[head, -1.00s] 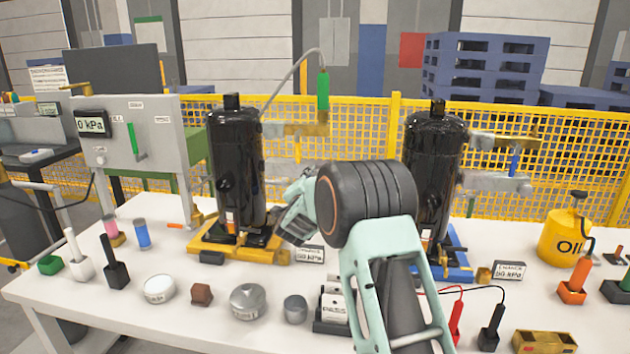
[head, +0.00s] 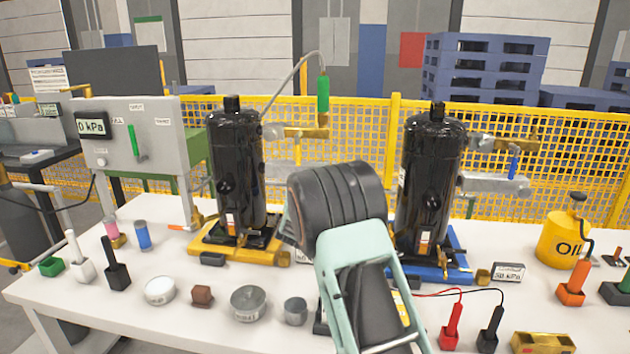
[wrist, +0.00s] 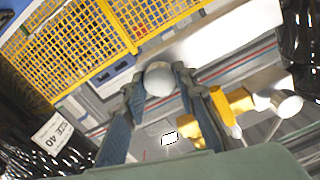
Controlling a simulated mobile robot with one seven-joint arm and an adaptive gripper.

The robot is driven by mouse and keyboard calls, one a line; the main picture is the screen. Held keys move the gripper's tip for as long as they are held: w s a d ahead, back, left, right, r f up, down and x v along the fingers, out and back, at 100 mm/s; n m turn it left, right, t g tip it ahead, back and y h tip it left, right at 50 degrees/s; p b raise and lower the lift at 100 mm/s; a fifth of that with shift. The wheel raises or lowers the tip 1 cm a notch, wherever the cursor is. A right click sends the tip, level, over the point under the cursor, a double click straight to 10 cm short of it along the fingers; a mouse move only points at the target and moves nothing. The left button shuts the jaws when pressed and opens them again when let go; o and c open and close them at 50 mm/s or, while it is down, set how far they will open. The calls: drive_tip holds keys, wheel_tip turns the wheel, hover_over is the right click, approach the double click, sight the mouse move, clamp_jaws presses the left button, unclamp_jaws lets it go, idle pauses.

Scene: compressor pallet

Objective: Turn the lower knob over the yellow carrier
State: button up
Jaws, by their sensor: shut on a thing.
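A round pale grey knob (wrist: 158,80) sits between the fingertips of my gripper (wrist: 158,84) in the wrist view. The fingers are closed onto its sides. In the head view my arm hides the gripper and this knob. The yellow carrier (head: 208,258) stands on the table under the left black compressor (head: 235,160). A brass valve with a green handle (head: 323,95) shows above and to the right of that compressor. In the wrist view a brass fitting with a yellow handle (wrist: 222,108) lies right of the fingers.
A second black compressor (head: 428,170) on a blue carrier (head: 460,272) stands close to the right of my arm. A yellow mesh fence (head: 360,130) runs behind. Tins and a brown block (head: 202,295) stand in front. A yellow oil can (head: 562,240) is at the right.

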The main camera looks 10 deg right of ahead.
idle(0.4)
drive_tip(key=o, duration=1.2)
drive_tip(key=shift+c, duration=0.2)
drive_tip(key=shift+s, duration=0.1)
drive_tip(key=v, duration=1.2)
drive_tip(key=shift+r, duration=0.1)
